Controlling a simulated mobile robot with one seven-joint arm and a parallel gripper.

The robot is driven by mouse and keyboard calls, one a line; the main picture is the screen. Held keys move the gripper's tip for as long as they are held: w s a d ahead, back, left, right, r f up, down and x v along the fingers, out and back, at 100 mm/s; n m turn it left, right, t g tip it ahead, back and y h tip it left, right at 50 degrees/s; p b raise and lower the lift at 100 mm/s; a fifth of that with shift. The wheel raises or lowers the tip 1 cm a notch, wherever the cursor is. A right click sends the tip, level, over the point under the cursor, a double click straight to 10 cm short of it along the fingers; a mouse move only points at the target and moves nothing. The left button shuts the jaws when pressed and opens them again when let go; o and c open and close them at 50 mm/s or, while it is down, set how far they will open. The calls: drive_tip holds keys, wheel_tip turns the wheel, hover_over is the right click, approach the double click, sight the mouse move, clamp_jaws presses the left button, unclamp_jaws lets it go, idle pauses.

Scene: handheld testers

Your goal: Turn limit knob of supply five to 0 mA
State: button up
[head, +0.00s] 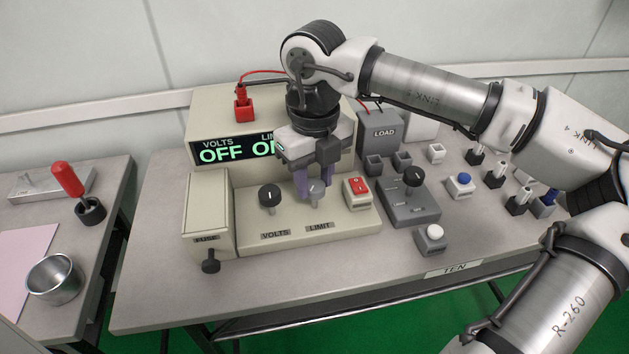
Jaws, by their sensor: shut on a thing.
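The beige power supply (210,125) stands on the grey table, with a front panel bearing a VOLTS knob (269,195) and a LIMIT knob (316,187). The VOLTS knob is black; the LIMIT knob looks grey between my fingers. My gripper (315,194) points down over the LIMIT knob and is shut on it, with purple fingers at its sides. The display (222,151) reads OFF under VOLTS; the limit reading is partly hidden by my gripper and starts with O. The knob's pointer direction is hard to tell. The table's front label (453,268) reads TEN; no label FIVE shows.
A grey LOAD box (380,131), a grey knob box (409,205) and several small buttons and sockets fill the right. A beige fuse box (208,212) stands left. The left table holds a metal cup (54,280).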

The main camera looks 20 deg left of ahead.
sight(314, 184)
drive_tip(key=n+b, duration=0.1)
drive_tip(key=n, duration=0.5)
drive_tip(key=shift+n, duration=0.3)
drive_tip(key=shift+r, duration=0.1)
idle(0.4)
drive_tip(key=o, duration=1)
wheel_tip(314, 184, up, 14)
drive_tip(key=p, duration=0.1)
drive_tip(key=shift+f, duration=0.2)
